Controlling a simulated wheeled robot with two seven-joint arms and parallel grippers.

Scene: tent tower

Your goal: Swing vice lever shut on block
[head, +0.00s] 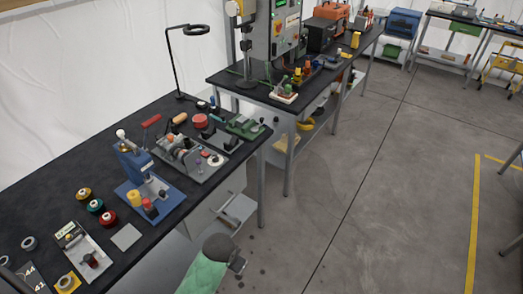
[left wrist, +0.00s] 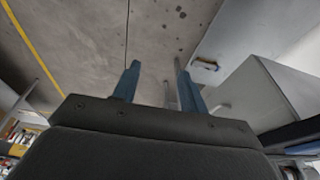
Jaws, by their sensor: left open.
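A small green vice (head: 243,127) sits on the black workbench (head: 62,190) near its far right corner. A dark knob shows at its right end, which may be its lever. I cannot make out a block in its jaws at this size. My left gripper (head: 240,265) is low in front of the bench, beyond its front edge and well away from the vice. In the left wrist view its two blue fingers (left wrist: 154,85) are apart with nothing between them, over the floor. The vice does not show in the left wrist view. My right gripper is in neither view.
A grey fixture (head: 185,150) and a blue press (head: 137,160) stand left of the vice. Spools and small parts fill the near bench. A grey drawer cabinet (head: 212,207) hangs under the bench close to my left gripper.

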